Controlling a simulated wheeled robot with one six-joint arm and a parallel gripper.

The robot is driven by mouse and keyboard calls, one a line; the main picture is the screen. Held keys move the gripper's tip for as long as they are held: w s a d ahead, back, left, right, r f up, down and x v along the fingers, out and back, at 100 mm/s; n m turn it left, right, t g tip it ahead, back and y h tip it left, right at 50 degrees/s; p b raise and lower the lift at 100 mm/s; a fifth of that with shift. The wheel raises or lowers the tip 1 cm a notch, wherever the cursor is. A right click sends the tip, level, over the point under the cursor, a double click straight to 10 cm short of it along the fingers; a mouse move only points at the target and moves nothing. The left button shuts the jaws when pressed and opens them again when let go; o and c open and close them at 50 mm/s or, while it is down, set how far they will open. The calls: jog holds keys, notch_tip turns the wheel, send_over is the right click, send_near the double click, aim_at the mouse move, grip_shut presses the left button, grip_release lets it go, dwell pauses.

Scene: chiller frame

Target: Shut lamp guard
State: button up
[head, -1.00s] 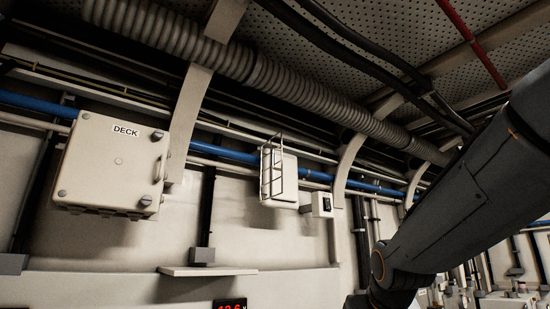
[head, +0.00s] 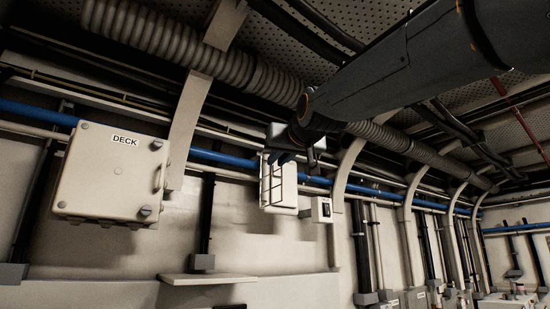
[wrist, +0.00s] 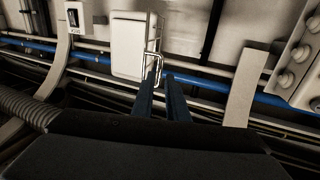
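The lamp (head: 285,190) is a white box on the wall below the blue pipe; it also shows in the wrist view (wrist: 127,45). Its wire lamp guard (head: 268,185) stands out from one side of the lamp, seen nearly edge-on in the wrist view (wrist: 154,62). My gripper (head: 283,157) is at the lamp's upper part, and its fingers look dark blue in the wrist view (wrist: 161,76). The fingers are apart with a narrow gap. The guard's wires are right at the fingertips; I cannot tell whether they touch. The gripper hides the guard's top in the head view.
A beige DECK box (head: 112,175) is left of the lamp. A small switch box (head: 321,210) is just right of it. A ribbed duct (head: 250,70) and a blue pipe (head: 225,157) run along the wall. A shelf (head: 208,278) sits lower down.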

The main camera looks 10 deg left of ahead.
jog(key=shift+p+x, duration=0.5)
jog(key=shift+x, duration=0.95)
grip_shut()
